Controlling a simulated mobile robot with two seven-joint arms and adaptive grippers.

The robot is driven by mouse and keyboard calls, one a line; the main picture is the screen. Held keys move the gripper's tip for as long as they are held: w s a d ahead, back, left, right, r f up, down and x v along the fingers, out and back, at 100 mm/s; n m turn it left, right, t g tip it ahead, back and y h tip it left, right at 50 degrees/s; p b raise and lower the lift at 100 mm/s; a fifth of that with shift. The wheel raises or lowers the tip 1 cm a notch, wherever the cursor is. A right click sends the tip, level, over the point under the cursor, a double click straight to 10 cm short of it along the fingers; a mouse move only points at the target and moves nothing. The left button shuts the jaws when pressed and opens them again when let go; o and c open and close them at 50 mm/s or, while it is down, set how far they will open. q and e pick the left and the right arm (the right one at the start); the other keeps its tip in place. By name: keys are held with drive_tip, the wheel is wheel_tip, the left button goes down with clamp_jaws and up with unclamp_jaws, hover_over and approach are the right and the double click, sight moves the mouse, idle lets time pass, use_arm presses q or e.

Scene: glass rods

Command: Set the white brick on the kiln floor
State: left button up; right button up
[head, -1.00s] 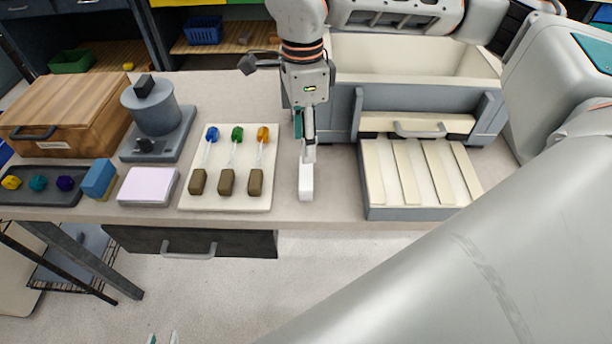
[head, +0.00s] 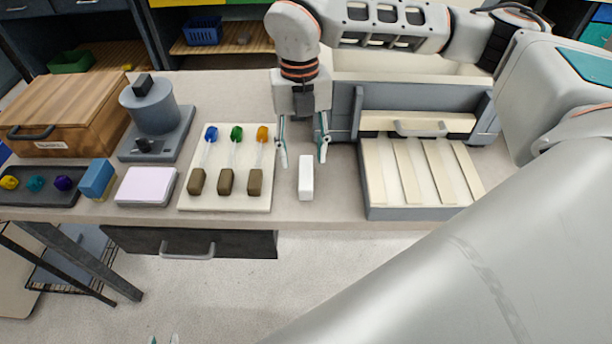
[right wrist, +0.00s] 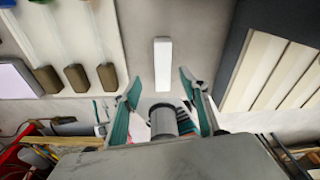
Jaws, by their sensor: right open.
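The white brick (head: 306,178) lies on the table between the rod board and the kiln. It also shows in the right wrist view (right wrist: 162,62), ahead of the fingers. My right gripper (head: 303,160) is open and empty just behind the brick, with its fingers spread and apart from it; both fingers show in the right wrist view (right wrist: 161,84). The kiln (head: 345,118) is a grey housing with a low slatted cream bed (head: 430,180) in front; my arm hides part of its back. Only the tips of my left gripper (head: 164,340) show at the bottom edge.
A cream board (head: 190,205) with three coloured-tip glass rods lies left of the brick. Further left are a white pad (head: 147,186), a blue block (head: 97,178), a grey canister (head: 152,107) and a wooden box (head: 70,105). Bare tabletop surrounds the brick.

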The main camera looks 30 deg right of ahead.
sight(306, 171)
drive_tip(key=shift+s+d+f, duration=0.1)
drive_tip(key=shift+s+f, duration=0.1)
drive_tip(key=shift+f, duration=1.4)
drive_tip(key=shift+s+d+f, duration=0.1)
drive_tip(key=shift+s+f, duration=0.1)
drive_tip(key=shift+f, duration=1.35)
clamp_jaws()
